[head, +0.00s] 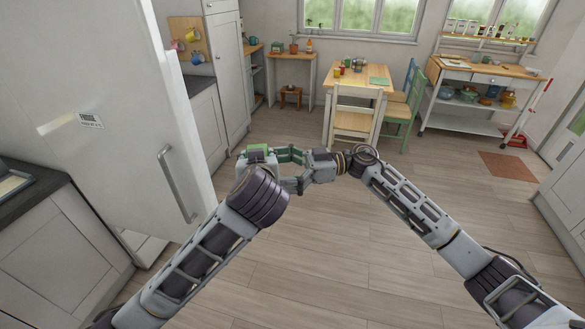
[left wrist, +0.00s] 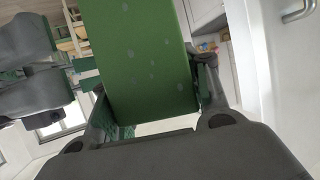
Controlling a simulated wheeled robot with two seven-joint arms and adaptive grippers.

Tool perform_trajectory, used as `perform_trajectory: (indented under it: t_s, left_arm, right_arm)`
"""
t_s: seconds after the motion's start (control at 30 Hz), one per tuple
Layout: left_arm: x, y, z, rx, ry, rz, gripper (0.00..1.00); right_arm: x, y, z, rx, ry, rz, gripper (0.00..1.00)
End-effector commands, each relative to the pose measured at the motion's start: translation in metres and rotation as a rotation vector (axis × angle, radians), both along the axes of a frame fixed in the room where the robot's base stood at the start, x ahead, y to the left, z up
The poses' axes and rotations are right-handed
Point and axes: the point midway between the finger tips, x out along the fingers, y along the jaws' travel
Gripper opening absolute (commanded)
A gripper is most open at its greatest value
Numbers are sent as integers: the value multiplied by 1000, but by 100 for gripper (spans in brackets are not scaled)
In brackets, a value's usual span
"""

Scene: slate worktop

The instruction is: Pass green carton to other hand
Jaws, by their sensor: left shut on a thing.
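The green carton (head: 258,152) is held up in front of me at the tip of my left arm. In the left wrist view the carton (left wrist: 145,62) fills the upper middle, between the two fingers of my left gripper (left wrist: 155,105), which is shut on it. In the head view my left forearm hides much of that gripper and the carton's lower part. My right gripper (head: 280,169) comes from the right with its fingers spread, pointing left at the carton. Its upper fingertip is close beside the carton; I cannot tell whether it touches.
A tall white door with a handle (head: 176,184) stands close on the left, near my left arm. A dark counter (head: 28,198) is at the far left. A wooden table (head: 358,80) with chairs and a shelf trolley (head: 466,121) stand farther back. The floor between is clear.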

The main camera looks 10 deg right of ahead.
Motion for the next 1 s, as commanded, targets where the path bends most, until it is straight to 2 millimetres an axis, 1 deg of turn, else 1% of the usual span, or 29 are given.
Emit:
perform_trajectory:
  t_s: [0.03, 0.2, 0.4, 0.6, 0.9, 1.0]
  left_arm:
    - [0, 0, 1, -1, -2, 0, 13]
    - [0, 0, 1, -1, -2, 0, 13]
    - [0, 0, 1, -1, -2, 0, 13]
    - [0, 0, 1, -1, -2, 0, 13]
    - [0, 0, 1, -1, -2, 0, 13]
    - [0, 0, 1, -1, -2, 0, 13]
  right_arm:
    - [0, 7, 1, 2, -1, 2, 100]
    - [0, 27, 1, 2, -1, 1, 100]
    - [0, 44, 1, 1, -2, 1, 100]
    - [0, 52, 1, 1, -1, 0, 100]
    - [0, 53, 0, 0, -1, 0, 100]
    - [0, 53, 0, 0, -1, 0, 87]
